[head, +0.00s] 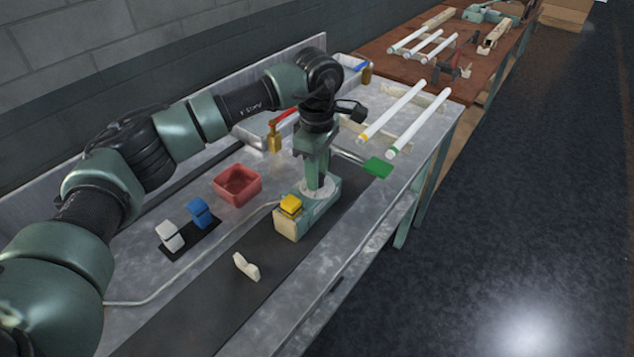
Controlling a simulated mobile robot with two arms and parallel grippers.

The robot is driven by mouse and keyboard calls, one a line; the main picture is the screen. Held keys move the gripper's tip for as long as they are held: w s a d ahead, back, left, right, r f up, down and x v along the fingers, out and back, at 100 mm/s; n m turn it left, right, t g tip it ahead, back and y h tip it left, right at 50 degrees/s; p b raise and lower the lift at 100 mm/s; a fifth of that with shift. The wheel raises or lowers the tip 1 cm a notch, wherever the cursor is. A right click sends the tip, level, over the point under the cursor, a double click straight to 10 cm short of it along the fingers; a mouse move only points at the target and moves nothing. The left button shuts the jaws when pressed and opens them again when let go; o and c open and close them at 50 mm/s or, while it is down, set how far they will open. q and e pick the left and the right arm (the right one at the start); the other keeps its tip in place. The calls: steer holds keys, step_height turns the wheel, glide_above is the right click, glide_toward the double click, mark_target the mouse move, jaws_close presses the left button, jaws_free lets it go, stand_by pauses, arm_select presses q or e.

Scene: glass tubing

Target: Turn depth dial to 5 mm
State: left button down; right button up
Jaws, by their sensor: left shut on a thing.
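A green bench tool (314,158) stands upright on the workbench, with a pale round plate (319,189) at its foot and a cream base. A yellow block (291,205) sits on the base's near end. My left gripper (317,122) comes down from above onto the top of the tool's column and is shut on a part there. That part looks like the depth dial, but the gripper hides it. No scale or mm marks can be read. My right gripper is not in view.
A red tray (237,186), a blue clip (199,212), a white clip (170,236) and a loose white piece (246,267) lie nearby. An amber bottle (274,138) stands behind. Long white tubes (407,133) and a green pad (378,167) lie right of the tool.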

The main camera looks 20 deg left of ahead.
arm_select(q)
steer(key=m+b, duration=0.1)
steer(key=m, duration=0.2)
steer(key=shift+f+b, duration=0.2)
steer(key=shift+b, duration=0.2)
steer(key=m+b, duration=0.1)
steer(key=m, duration=0.1)
steer(key=shift+m, duration=0.3)
steer(key=m+b, duration=0.1)
steer(key=m, duration=0.1)
steer(key=shift+r+m, duration=0.1)
steer(key=shift+m, duration=0.2)
steer(key=shift+m+b, duration=0.4)
steer(key=shift+m, duration=1)
steer(key=c, duration=1.1)
jaws_free()
steer(key=shift+r, duration=0.1)
